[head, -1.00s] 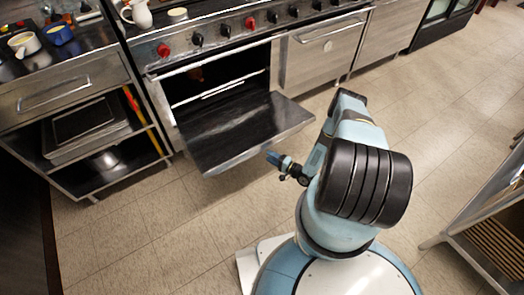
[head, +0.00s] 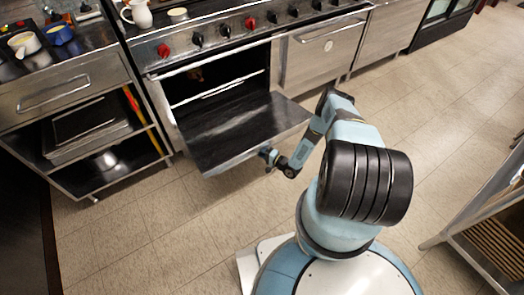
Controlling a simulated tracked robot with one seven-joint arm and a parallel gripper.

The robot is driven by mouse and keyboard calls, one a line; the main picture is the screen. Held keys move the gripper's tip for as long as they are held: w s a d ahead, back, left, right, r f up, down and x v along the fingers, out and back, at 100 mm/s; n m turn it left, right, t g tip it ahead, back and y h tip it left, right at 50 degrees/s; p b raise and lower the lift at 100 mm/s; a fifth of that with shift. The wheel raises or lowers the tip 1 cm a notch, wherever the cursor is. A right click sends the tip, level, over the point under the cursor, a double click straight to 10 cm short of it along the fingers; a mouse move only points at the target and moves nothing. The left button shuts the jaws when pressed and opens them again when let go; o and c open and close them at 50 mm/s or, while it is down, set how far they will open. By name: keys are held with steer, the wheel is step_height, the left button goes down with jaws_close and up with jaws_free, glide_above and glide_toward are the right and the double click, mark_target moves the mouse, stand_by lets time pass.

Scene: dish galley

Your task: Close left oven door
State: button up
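The left oven door (head: 235,133) hangs open, lying about flat in front of the dark oven opening (head: 215,80). The stove (head: 228,26) with red and black knobs stands above it. My gripper (head: 267,155) is at the door's front edge, near its right part. It is small and dark here, and I cannot tell whether its fingers are open or shut, or whether they touch the door.
The right oven door (head: 325,52) is closed. A steel cabinet (head: 70,98) with trays and a pot stands on the left. A slatted rack (head: 490,235) stands at the right. The tiled floor (head: 150,235) in front of the stove is clear.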

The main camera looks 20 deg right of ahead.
jaws_close()
